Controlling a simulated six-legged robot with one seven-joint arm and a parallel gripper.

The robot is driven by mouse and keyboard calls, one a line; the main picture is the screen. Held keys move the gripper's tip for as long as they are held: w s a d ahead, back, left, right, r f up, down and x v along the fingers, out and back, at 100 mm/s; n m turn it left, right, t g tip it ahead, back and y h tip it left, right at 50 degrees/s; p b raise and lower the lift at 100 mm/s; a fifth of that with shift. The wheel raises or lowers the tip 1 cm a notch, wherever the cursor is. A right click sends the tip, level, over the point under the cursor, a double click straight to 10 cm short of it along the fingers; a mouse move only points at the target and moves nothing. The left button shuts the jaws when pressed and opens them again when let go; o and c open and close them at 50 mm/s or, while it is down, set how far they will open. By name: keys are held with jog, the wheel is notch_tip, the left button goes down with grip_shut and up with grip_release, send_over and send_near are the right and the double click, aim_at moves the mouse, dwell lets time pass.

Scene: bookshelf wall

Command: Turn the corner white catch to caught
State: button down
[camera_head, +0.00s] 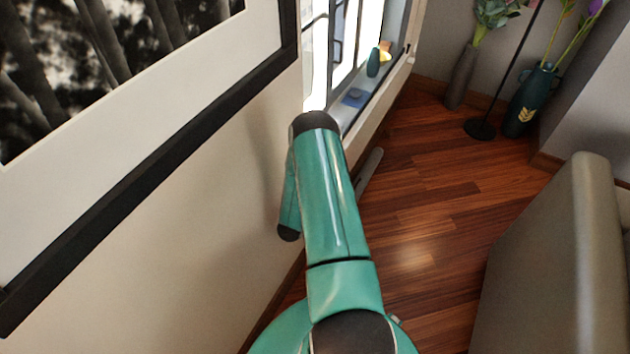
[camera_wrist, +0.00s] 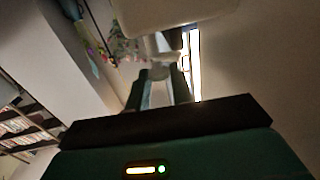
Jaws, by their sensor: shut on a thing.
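In the wrist view, my gripper (camera_wrist: 158,84) points up the picture, its two teal fingers on either side of a small white piece, which looks like the white catch (camera_wrist: 160,70). The fingers are shut on it. The catch is dim and partly hidden by the fingers, so its exact turn angle cannot be told. A large pale rounded shape (camera_wrist: 175,15) lies just above it and is cut off by the top edge. In the head view, my teal arm reaches forward along the wall toward the window (camera_head: 345,50) and hides the gripper and the catch.
The window sill (camera_head: 372,108) holds a teal vase (camera_head: 374,62) and a blue item (camera_head: 354,98). A framed picture (camera_head: 150,130) hangs on the left wall. A grey chair or sofa (camera_head: 560,260) stands at the right. Floor vases stand in the far corner; the wooden floor (camera_head: 430,215) between is clear.

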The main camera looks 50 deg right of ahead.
jog(key=c, duration=1.3)
grip_release()
jog(key=v, duration=1.4)
